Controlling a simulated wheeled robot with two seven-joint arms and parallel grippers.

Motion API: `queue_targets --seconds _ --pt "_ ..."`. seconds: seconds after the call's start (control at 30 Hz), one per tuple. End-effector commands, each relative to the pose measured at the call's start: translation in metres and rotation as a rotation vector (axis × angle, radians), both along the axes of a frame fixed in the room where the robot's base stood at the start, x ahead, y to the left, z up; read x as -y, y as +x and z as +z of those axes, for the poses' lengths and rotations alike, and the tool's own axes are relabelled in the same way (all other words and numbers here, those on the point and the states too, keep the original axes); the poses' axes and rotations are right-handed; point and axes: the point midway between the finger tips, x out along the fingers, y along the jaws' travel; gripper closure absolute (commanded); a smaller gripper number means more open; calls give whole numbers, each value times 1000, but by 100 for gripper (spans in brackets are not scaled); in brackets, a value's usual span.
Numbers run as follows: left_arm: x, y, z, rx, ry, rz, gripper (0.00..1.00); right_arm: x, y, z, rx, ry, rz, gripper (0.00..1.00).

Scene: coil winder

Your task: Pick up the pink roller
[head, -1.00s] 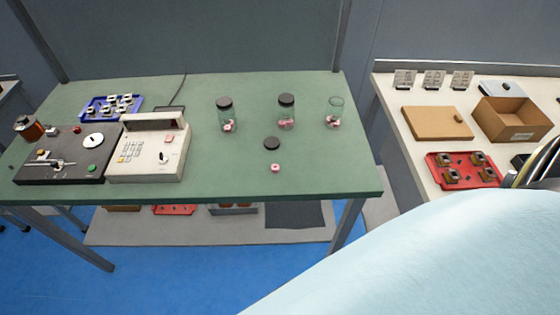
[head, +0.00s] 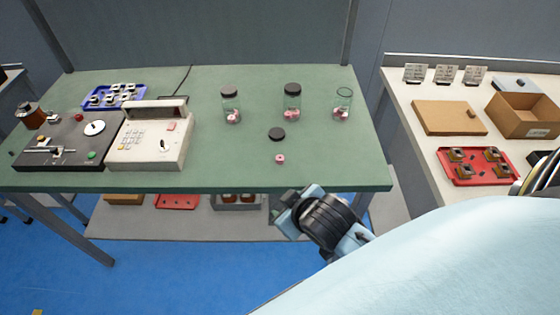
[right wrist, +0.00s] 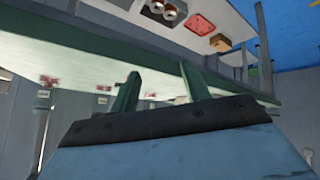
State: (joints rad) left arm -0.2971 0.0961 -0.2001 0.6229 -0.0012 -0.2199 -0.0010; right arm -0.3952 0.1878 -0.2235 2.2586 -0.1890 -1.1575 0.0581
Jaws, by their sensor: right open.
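The pink roller (head: 280,158), small and ring-like with a pale centre, lies on the green table (head: 235,172) near its front edge. It is just in front of a black lid (head: 277,134). My right gripper (right wrist: 158,73) shows two green fingers spread apart with nothing between them in the right wrist view. In the head view my right arm's wrist is below and right of the roller, by the front edge, clear of the roller; its fingers are hard to make out there. I cannot pick out the roller in the right wrist view. My left gripper is not in view.
Two lidded jars (head: 231,105) (head: 292,103) and an open jar (head: 342,104) hold pink pieces behind the roller. A beige machine (head: 150,140), black winder (head: 62,150) and blue tray (head: 115,95) stand left. A side table at right holds boxes and a red tray (head: 475,165).

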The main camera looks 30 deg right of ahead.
Motion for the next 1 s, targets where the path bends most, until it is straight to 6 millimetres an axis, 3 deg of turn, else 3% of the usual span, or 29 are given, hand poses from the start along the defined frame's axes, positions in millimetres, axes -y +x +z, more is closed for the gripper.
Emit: queue_targets --seconds 0.03,0.1,0.3,0.47,0.6,0.7,0.8,0.9,1.0 --pt "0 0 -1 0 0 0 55 -3 25 22 114 -29 27 53" --pt "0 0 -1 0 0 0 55 -8 51 48 251 -65 65 53" --pt "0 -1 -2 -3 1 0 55 -40 114 128 660 -174 233 53" --pt "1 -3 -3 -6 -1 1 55 -94 142 205 1053 -299 508 53" --pt "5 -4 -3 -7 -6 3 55 -154 135 245 1354 -436 880 53" --pt "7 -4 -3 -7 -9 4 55 -188 120 245 1482 -546 1201 53" --pt "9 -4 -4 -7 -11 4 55 -204 107 222 1512 -664 1556 53" --pt "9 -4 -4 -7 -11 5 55 -196 103 185 1418 -791 1923 53" --pt "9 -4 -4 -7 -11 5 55 -159 110 146 1186 -911 2272 53"
